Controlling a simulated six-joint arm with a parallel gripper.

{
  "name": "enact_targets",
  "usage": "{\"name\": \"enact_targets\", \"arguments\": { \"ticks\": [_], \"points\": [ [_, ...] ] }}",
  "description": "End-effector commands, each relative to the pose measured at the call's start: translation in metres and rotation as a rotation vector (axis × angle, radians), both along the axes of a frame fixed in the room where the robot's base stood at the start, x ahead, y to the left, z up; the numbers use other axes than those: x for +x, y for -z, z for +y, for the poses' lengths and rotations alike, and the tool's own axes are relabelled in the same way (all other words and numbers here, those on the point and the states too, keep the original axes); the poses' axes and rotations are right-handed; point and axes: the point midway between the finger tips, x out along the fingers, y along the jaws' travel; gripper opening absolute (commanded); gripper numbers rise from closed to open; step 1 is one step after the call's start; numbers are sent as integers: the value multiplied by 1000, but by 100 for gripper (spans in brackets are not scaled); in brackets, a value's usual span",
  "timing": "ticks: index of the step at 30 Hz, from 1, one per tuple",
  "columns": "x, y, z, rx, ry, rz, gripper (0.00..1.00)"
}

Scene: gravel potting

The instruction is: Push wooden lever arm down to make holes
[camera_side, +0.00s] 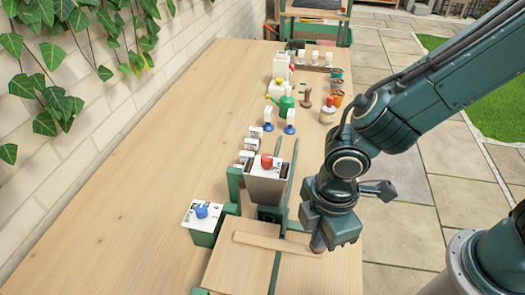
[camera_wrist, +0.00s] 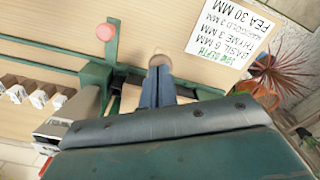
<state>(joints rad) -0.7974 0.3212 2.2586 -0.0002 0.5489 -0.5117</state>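The wooden lever arm (camera_side: 278,242) lies across the green-framed wooden device at the front of the bench in the side view, looking nearly level. My gripper (camera_side: 317,243) points down at the lever's right end. In the wrist view my gripper's two blue-grey fingers (camera_wrist: 158,84) lie close together, with a rounded wooden end (camera_wrist: 160,61) just beyond their tips. I cannot tell whether the fingertips touch it. Any soil or holes under the lever are hidden.
A grey-white hopper with a red knob (camera_side: 267,161) stands behind the lever, and a green box with a blue knob (camera_side: 201,211) is to its left. A sow-depth card (camera_wrist: 221,38) lies on the bench. Bottles, pots and tags line the back; the bench's left side is clear.

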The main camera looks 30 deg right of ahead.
Motion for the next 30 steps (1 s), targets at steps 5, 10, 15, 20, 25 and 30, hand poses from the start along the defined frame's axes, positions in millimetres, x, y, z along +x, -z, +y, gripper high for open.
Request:
{"name": "enact_targets", "arguments": {
  "ticks": [5,10,15,20,25,30],
  "points": [
    [-3,10,-3,-14,0,13,0],
    [-3,10,-3,-14,0,13,0],
    [-3,7,-3,-13,0,12,0],
    [-3,-2,-3,-13,0,12,0],
    [-3,-15,-3,-12,0,12,0],
    [-2,-28,-2,-11,0,10,0]
  ]
}}
